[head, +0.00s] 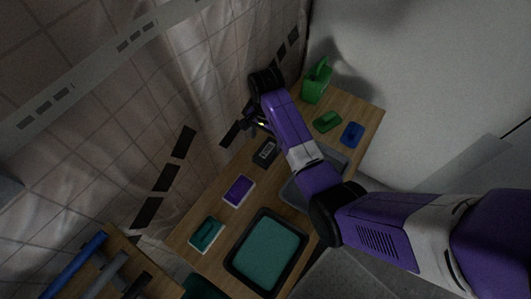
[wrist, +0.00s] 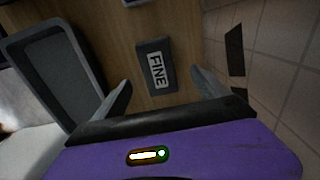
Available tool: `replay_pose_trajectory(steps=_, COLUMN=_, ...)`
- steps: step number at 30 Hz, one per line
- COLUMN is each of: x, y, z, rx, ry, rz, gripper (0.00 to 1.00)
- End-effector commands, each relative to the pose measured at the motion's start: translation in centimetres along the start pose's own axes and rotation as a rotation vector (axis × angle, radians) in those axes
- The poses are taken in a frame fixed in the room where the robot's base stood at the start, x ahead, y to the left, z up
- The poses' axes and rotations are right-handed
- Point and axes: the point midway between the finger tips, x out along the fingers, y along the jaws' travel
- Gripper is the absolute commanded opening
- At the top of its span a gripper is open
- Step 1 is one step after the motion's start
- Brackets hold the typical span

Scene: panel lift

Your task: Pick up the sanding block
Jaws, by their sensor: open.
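The sanding block (head: 266,152), a dark grey block with a pale label, lies on the wooden table near its wall-side edge. In the wrist view the block (wrist: 156,66) shows the word FINE on its label. My gripper (wrist: 160,82) is open and empty, with one finger to each side of the block's near end in that view. The fingers appear to be above and short of the block, not touching it. In the head view my gripper (head: 256,124) is partly hidden by my arm and is dark.
A grey tray (wrist: 50,75) lies left of the block in the wrist view. In the head view, a purple block (head: 239,190), a teal block on white (head: 207,234) and a black-rimmed teal tray (head: 236,262) lie nearer. Green (head: 327,121) and blue (head: 352,134) items lie farther.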

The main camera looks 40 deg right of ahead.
Motion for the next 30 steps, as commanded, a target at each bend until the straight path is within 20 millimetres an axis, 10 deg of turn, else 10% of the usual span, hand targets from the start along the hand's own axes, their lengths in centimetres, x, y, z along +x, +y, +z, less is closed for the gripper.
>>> replay_pose_trajectory(steps=18, x=7.0, y=0.4, z=-0.2, rx=-0.001, ry=0.001, rz=-0.001, gripper=0.85)
replay_pose_trajectory(steps=27, x=7.4, y=0.4, z=-0.3, rx=-0.001, ry=0.003, rz=-0.004, gripper=0.85)
replay_pose_trajectory(steps=30, x=7.4, y=0.4, z=-0.2, rx=-0.001, ry=0.003, rz=-0.004, gripper=0.65)
